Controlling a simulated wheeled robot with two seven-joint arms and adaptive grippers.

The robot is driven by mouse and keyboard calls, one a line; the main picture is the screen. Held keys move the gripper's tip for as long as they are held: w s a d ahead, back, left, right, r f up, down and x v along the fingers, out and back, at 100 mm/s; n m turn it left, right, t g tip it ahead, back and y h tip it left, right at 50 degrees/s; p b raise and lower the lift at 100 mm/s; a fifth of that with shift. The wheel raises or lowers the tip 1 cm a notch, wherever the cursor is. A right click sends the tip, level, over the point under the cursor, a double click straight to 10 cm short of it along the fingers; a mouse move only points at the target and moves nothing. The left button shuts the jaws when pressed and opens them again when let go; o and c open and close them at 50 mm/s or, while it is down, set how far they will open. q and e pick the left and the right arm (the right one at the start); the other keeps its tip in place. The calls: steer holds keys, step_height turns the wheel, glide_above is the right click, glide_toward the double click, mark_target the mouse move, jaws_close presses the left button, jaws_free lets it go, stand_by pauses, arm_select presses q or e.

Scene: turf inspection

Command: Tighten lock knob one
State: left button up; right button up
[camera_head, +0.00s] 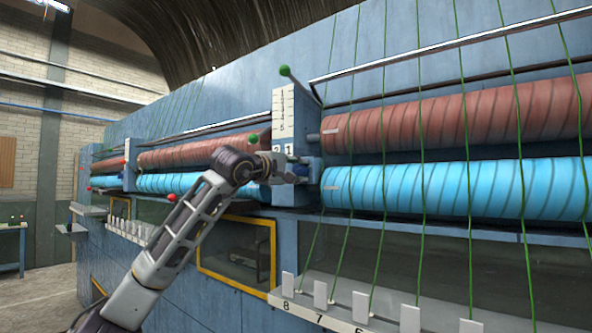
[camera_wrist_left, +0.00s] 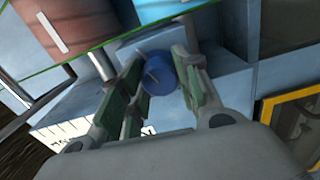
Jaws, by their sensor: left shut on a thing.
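A round blue knob (camera_wrist_left: 160,76) with a light line on its face sits on a blue-grey block of the machine in the left wrist view. My left gripper (camera_wrist_left: 157,66) is shut on this knob, one green-padded finger on each side of it. In the head view my left gripper (camera_head: 290,170) is at the blue block (camera_head: 313,170), just below the white plate marked 2 and 1 (camera_head: 284,148). It largely hides the knob there. The knob's own number cannot be read. My right gripper is not in view.
A red-brown roller (camera_head: 450,122) and a bright blue roller (camera_head: 450,187) run to the right of the block. Green strands (camera_head: 468,180) cross in front of them. A lever with a green ball (camera_head: 285,71) stands above. A yellow-framed window (camera_head: 236,281) is below.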

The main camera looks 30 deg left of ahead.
arm_select(q)
steer(key=n, duration=0.3)
steer(key=shift+r, duration=0.1)
steer(key=n, duration=0.4)
steer(key=shift+b, duration=0.35)
steer(key=n, duration=0.3)
steer(key=shift+s+r+n+b, duration=0.1)
steer(key=shift+n+b, duration=0.25)
steer(key=shift+n, duration=1.15)
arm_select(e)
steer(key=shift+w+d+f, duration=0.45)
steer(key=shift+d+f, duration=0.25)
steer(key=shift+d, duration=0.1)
arm_select(q)
steer(key=o, duration=1)
steer(key=shift+o, duration=0.2)
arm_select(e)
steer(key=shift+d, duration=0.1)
